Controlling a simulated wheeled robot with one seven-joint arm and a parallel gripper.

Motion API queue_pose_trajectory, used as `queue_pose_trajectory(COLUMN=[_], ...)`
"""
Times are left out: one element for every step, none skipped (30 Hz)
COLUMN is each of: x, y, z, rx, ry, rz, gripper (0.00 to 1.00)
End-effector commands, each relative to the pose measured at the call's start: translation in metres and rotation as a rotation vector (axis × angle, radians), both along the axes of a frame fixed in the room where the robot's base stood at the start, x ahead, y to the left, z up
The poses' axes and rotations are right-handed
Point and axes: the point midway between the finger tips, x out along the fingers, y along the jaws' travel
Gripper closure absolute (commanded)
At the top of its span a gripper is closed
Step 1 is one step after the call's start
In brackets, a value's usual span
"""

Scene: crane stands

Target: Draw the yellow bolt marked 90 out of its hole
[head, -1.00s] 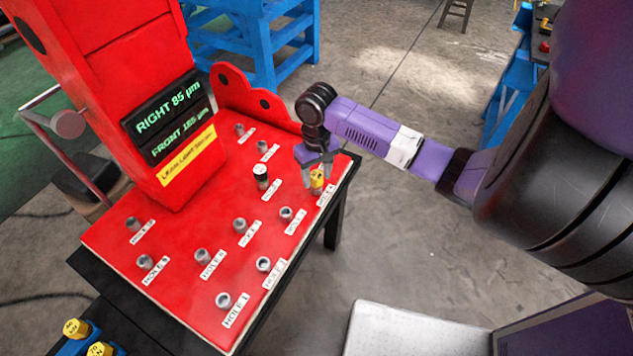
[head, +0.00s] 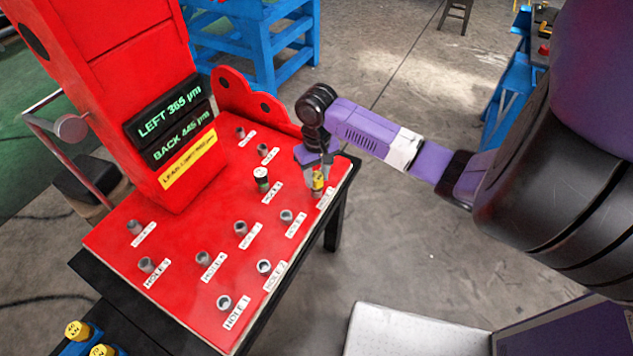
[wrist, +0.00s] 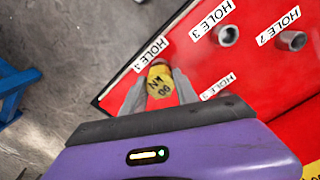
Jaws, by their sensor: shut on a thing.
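The yellow bolt (head: 318,181) stands at the far right corner of the red plate (head: 190,265), at a hole whose label reads like HOLE 4 in the wrist view. Its top (wrist: 160,82) reads 90 kN in the wrist view. My gripper (head: 318,172) comes down from above and is shut on the bolt, one finger (wrist: 184,88) on each side. The bolt's lower end is hard to see, so I cannot tell how deep it sits.
A display (head: 168,120) on the red column reads LEFT 365 µm and BACK 445 µm, above a yellow lean-limit label. Several empty sleeves dot the plate. Yellow bolts (head: 77,330) sit in a blue rack at lower left.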

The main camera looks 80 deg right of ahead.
Motion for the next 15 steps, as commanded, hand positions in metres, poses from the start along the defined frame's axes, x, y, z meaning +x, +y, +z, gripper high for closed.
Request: queue_pose_trajectory(x=[0.0, 0.0, 0.0, 0.0, 0.0, 0.0, 0.0, 0.0, 0.0, 0.0, 0.0, 0.0, 0.0, 0.0, 0.0], y=[0.0, 0.0, 0.0, 0.0, 0.0, 0.0, 0.0, 0.0, 0.0, 0.0, 0.0, 0.0, 0.0, 0.001, 0.001], z=[0.005, 0.007, 0.008, 0.01, 0.011, 0.013, 0.014, 0.016, 0.017, 0.019, 0.02, 0.022, 0.023, 0.024, 0.026], rx=[-0.001, -0.001, -0.001, -0.001, -0.001, -0.001, -0.001, -0.001, -0.001, 0.0, 0.0, 0.001, 0.001, 0.001, 0.001], ry=[-0.001, -0.001, -0.001, -0.001, -0.001, -0.001, -0.001, -0.001, -0.001, 0.0, 0.0, -0.001, -0.001, -0.001, -0.001], rz=[0.0, 0.0, 0.0, 0.0, 0.0, 0.0, 0.0, 0.0, 0.0, 0.0, 0.0, 0.0, 0.0, 0.0, 0.0], gripper=[1.0, 1.0, 1.0, 1.0, 1.0, 1.0, 1.0, 1.0, 1.0, 1.0, 1.0, 1.0, 1.0, 1.0, 1.0])
